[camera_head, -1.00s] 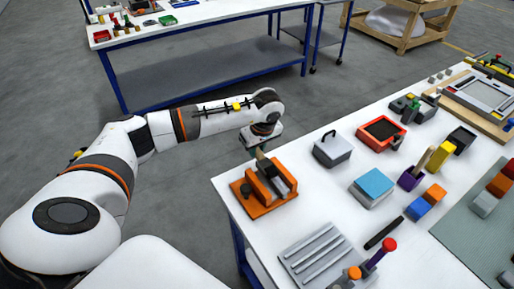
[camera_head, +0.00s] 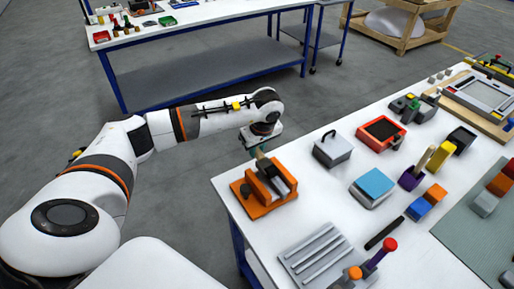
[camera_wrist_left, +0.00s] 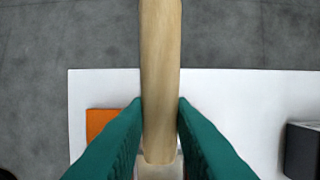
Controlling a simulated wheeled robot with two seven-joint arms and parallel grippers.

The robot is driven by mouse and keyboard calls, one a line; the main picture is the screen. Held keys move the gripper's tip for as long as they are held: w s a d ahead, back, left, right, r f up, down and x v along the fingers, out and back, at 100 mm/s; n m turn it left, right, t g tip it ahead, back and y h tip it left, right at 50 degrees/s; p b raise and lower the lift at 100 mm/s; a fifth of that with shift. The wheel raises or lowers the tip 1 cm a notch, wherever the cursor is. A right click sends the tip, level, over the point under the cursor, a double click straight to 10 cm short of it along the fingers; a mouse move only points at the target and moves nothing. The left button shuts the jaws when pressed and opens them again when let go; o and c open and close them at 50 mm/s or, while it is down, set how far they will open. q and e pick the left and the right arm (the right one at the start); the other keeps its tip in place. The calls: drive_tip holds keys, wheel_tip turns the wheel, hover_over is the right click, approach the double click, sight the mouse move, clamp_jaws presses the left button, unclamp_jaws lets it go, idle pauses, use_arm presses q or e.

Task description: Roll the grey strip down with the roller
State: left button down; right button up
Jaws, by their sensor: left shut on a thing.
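My left gripper (camera_head: 257,150) is over the near-left corner of the white table, above an orange stand (camera_head: 249,206). A pale part shows below the handle in the wrist view, too little to identify. Whether the handle's tool still touches the stand, I cannot tell. A grey ribbed plate (camera_head: 318,257) lies at the table's front; I cannot tell which thing is the grey strip. My right gripper is not in view.
On the white table (camera_head: 300,208) are a grey box with a handle (camera_head: 332,150), a blue-topped block (camera_head: 372,187), a red tray (camera_head: 381,130), a black bar (camera_head: 384,232) and a red-knobbed tool (camera_head: 389,245). A blue-framed bench stands behind.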

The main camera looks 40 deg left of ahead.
sight(263, 158)
use_arm(q)
drive_tip(key=shift+s+d, duration=0.1)
drive_tip(key=shift+d, duration=0.15)
idle(0.3)
drive_tip(key=shift+s+d, duration=0.1)
drive_tip(key=shift+d, duration=0.2)
idle(0.5)
drive_tip(key=shift+s+d, duration=0.1)
drive_tip(key=shift+d, duration=0.1)
drive_tip(key=shift+s+d, duration=0.15)
drive_tip(key=shift+d, duration=0.2)
drive_tip(key=shift+b, duration=0.5)
idle(1.3)
drive_tip(key=shift+d, duration=0.2)
drive_tip(key=shift+s+d, duration=0.2)
drive_tip(key=shift+d, duration=0.1)
